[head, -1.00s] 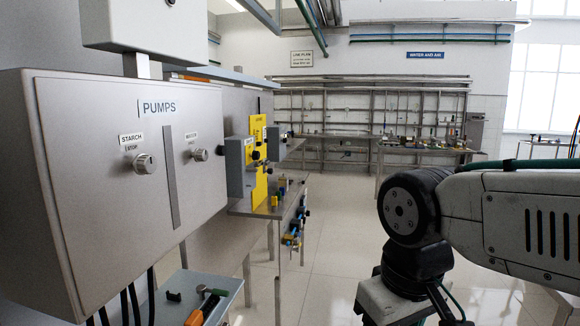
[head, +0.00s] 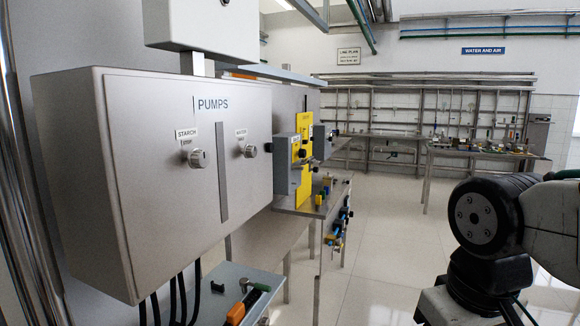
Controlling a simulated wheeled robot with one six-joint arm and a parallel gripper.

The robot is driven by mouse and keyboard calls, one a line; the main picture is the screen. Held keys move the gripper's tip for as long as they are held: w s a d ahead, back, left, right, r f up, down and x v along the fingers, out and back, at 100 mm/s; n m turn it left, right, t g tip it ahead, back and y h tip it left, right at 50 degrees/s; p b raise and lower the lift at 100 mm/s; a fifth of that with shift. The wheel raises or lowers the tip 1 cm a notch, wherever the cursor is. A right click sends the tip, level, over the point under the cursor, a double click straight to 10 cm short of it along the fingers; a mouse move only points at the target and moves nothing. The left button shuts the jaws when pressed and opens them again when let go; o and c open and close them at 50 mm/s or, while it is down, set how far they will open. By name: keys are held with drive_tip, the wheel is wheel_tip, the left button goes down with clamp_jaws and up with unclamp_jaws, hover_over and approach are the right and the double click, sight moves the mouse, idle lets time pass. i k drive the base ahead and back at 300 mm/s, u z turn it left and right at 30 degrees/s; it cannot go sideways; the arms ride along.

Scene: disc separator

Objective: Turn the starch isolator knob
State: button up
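The starch isolator knob (head: 198,159) is a round metal knob on the left of the front of a grey box (head: 160,215) marked PUMPS. A STARCH label (head: 186,134) sits just above it, with a smaller STOP label below that. A second knob (head: 249,151) is to its right, past a vertical grey strip. My arm shows at the right edge, well apart from the box. My gripper is not in view.
A small shelf (head: 205,300) with an orange-handled tool (head: 238,312) is below the box. Yellow panels (head: 303,170) and a bench with fittings (head: 318,208) stand beyond it. Open tiled floor (head: 390,235) lies between the bench and my arm.

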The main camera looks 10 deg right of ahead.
sight(302, 153)
drive_tip(key=z, duration=0.6)
drive_tip(key=i, duration=1)
drive_tip(key=u, duration=0.2)
